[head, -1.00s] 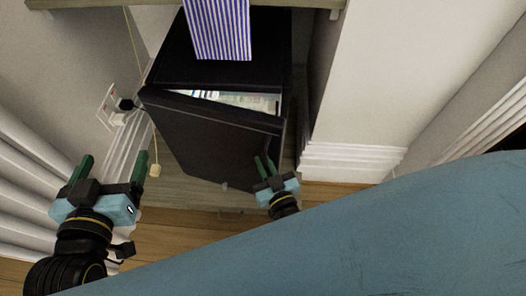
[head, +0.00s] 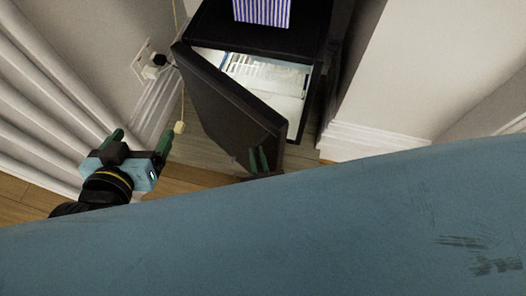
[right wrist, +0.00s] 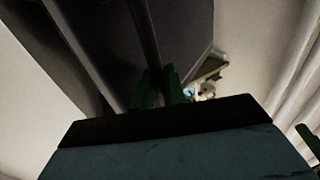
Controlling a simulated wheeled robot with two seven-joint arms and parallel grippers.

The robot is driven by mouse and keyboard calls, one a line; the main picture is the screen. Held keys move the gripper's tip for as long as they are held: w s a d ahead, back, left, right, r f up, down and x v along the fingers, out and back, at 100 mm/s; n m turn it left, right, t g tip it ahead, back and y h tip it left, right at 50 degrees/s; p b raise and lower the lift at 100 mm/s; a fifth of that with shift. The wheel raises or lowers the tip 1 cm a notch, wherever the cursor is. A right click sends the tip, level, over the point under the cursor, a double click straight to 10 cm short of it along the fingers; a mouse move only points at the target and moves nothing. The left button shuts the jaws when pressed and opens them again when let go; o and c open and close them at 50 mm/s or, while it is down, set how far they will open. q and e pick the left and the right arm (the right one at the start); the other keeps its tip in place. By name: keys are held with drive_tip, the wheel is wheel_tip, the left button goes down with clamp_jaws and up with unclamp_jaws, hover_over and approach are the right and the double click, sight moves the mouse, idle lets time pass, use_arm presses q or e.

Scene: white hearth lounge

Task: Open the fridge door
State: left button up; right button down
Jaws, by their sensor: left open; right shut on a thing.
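The small black fridge (head: 311,43) stands at the upper middle of the head view. Its door (head: 222,100) is partly open, swung out toward me with the hinge side at the left. The white, lit interior (head: 288,98) and a shelf show through the gap. My right gripper (head: 259,160) is shut on the door near its free edge; its green fingers also show against dark panels in the right wrist view (right wrist: 158,88). My blue arm hides most of its body. My left gripper (head: 141,140) is open and empty, left of the door and apart from it.
A blue-and-white striped box (head: 262,11) stands on the fridge. A wall socket with a plug (head: 152,70) and a hanging cord with a yellowish end (head: 179,127) are left of the door. White curtain folds (head: 45,95) are at the left; a white wall (head: 400,70) is at the right.

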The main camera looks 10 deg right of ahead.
drive_tip(key=shift+a, duration=0.2)
drive_tip(key=c, duration=1.6)
unclamp_jaws()
drive_tip(key=shift+o, duration=0.2)
use_arm(q)
drive_tip(key=shift+s, duration=0.1)
